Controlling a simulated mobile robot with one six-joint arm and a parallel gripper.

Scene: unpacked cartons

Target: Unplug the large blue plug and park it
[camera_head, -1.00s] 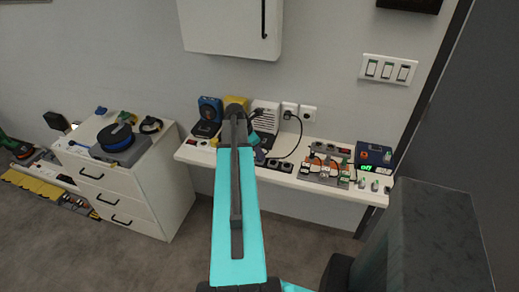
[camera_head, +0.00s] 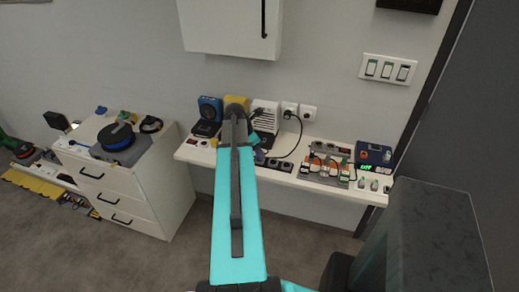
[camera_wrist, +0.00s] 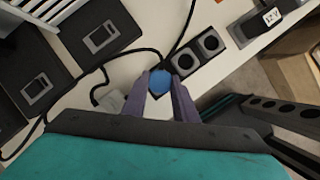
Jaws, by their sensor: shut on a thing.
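The blue plug (camera_wrist: 160,82) shows in the wrist view as a rounded blue piece between the tips of my gripper (camera_wrist: 159,90), which is shut on it. It sits at the near end of a black socket strip (camera_wrist: 197,52) with two bare round sockets beside it. I cannot tell whether the plug is still seated in the strip. In the head view my own arm hides the plug and most of the gripper; the strip's free sockets (camera_head: 280,165) show on the white shelf.
Black cables (camera_wrist: 95,70) run close to the plug and gripper. Black switch boxes (camera_wrist: 101,38) lie at left. A board of small parts (camera_head: 325,168) and a blue meter (camera_head: 373,152) stand at the shelf's right. A drawer unit (camera_head: 130,185) with a blue reel stands left.

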